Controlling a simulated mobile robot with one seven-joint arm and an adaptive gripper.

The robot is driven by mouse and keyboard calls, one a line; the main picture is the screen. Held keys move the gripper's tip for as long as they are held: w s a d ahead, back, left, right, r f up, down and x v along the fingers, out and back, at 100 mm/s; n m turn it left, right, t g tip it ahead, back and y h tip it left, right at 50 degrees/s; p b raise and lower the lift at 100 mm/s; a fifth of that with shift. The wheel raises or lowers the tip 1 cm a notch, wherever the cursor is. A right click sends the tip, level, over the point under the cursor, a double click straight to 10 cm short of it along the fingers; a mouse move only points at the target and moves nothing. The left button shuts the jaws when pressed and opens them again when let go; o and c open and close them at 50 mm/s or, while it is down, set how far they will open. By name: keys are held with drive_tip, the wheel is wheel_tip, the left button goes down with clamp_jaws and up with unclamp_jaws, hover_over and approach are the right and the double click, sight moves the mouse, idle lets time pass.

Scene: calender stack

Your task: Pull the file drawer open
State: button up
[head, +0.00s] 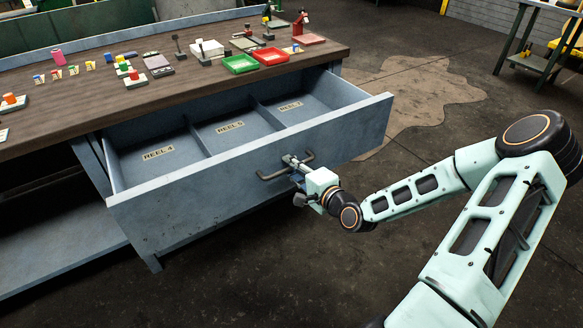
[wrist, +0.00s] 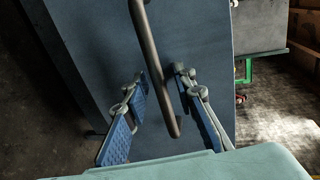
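The file drawer (head: 230,165) is a blue-grey steel drawer under the workbench. It stands pulled far out, with its compartments exposed. Its dark bar handle (head: 268,176) is on the middle of the front panel, and the handle also shows in the wrist view (wrist: 150,50). My gripper (head: 292,161) is at the handle. In the wrist view my gripper (wrist: 160,75) has one blue-padded finger on each side of the bar, with visible gaps, so it looks open around the handle and not clamped on it. Part of the handle is hidden by my gripper in the head view.
Inside are compartments with labels, including REEL 4 (head: 158,153) and REEL 5 (head: 230,127). The wooden benchtop (head: 60,120) carries a green tray (head: 240,64), a red tray (head: 270,56) and several small parts. The floor in front of the drawer is clear.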

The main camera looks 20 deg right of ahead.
drive_tip(key=v, duration=1.2)
drive_tip(key=shift+f, duration=0.1)
idle(0.4)
